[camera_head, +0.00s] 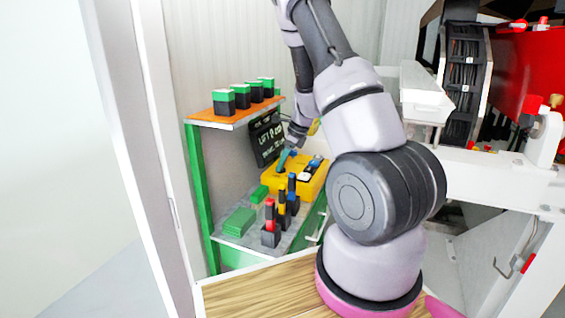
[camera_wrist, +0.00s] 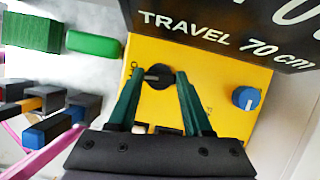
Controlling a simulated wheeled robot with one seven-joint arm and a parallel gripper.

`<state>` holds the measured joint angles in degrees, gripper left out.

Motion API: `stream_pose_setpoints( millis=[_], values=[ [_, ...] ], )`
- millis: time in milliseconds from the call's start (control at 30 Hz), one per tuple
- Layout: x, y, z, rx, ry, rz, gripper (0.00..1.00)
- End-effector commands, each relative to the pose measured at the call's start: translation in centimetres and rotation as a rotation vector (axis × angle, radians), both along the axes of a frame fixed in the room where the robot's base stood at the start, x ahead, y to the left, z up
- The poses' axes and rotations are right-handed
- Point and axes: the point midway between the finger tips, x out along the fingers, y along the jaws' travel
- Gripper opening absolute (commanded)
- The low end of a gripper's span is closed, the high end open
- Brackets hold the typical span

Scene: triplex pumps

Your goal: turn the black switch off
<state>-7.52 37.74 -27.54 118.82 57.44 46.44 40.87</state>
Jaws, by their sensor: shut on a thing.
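The black switch (camera_wrist: 157,76) is a round knob on the yellow box (camera_wrist: 215,80); its pointer is hard to read. My gripper (camera_wrist: 160,77) has its teal fingers on either side of the knob, shut on it. In the head view my gripper (camera_head: 284,160) reaches down to the left part of the yellow box (camera_head: 283,186), and the black switch is hidden there. A blue knob (camera_wrist: 246,98) sits on the same box to the right, clear of the fingers.
A black sign (camera_head: 266,138) with white lettering stands behind the box. Green blocks (camera_head: 239,222) and several coloured-handled items (camera_head: 270,222) stand on the grey shelf in front and left. Green-topped black blocks (camera_head: 242,97) line the orange upper shelf (camera_head: 215,117).

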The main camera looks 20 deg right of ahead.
Motion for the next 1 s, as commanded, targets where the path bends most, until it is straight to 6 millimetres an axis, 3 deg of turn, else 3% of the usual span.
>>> stream_pose_setpoints(
  millis=[300,867,900,1000],
  values=[
    [0.03,0.02,0.12,0.000,-0.003,-0.129,0.00],
    [0.06,0.01,0.14,0.000,-0.003,-0.158,0.00],
    [0.06,0.01,0.14,0.000,-0.003,-0.159,0.61],
    [0.03,0.01,0.11,0.000,-0.003,-0.158,0.62]
  ],
)
